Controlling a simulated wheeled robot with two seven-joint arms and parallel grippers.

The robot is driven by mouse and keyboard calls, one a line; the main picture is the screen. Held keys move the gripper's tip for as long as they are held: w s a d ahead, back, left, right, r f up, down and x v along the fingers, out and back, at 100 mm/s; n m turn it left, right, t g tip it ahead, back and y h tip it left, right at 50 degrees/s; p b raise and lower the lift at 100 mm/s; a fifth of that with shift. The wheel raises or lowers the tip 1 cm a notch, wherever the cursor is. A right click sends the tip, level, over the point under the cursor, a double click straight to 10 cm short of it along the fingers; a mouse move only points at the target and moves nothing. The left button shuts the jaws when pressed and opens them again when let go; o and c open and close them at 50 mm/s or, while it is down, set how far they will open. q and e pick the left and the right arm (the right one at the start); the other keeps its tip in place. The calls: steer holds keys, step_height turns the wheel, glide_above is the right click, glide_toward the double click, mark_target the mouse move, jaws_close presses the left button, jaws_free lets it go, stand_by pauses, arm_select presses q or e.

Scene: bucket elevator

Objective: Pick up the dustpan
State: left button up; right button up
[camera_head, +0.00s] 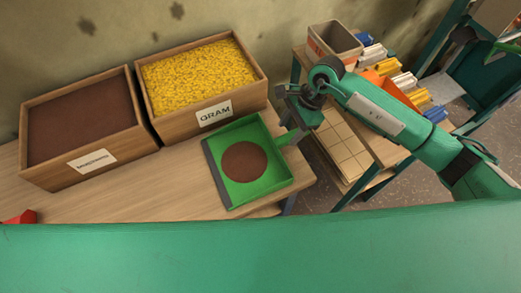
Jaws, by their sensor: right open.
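The green dustpan (264,188) lies on the wooden table near its right end, with a round brown patch of material in its middle. Its handle side points up and right, toward my right gripper. My right gripper (293,118) is open, just beyond the upper right edge of the dustpan, close to the handle. The gripper partly hides the handle area, and I cannot tell whether it touches it. My left gripper is not in view.
A wooden box of brown material (62,172) and a labelled box of yellow grain (198,121) stand behind the dustpan. A grey bin (335,38) and several coloured items sit on a shelf at the right. A red object (20,217) lies at the left edge.

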mark_target(286, 138)
steer(key=p+x, duration=0.1)
steer(key=x, duration=0.3)
steer(key=shift+s+p, duration=0.35)
steer(key=shift+s, duration=0.05)
steer(key=shift+f, duration=0.3)
jaws_close()
steer(key=shift+r, duration=0.1)
